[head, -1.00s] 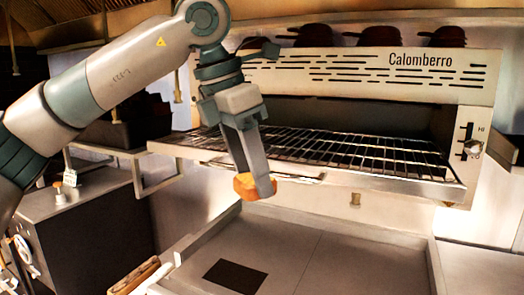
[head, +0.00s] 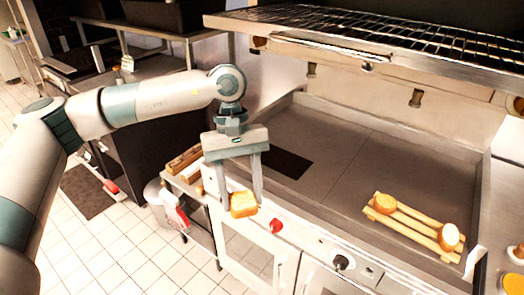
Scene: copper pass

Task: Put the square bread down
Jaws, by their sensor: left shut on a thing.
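The square bread (head: 243,204) is a golden-brown slice between the fingertips of my left gripper (head: 240,200). The gripper points down and is shut on the bread. It holds the bread in the air, in the picture in front of the counter's front edge and the oven-like cabinet. My right gripper does not show.
A slatted wooden rack (head: 412,226) with two round bread pieces stands on the right of the grey griddle surface (head: 350,165). A dark plate (head: 281,162) lies at its left. A wire grill shelf (head: 400,28) hangs above. A red knob (head: 277,226) is on the front panel.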

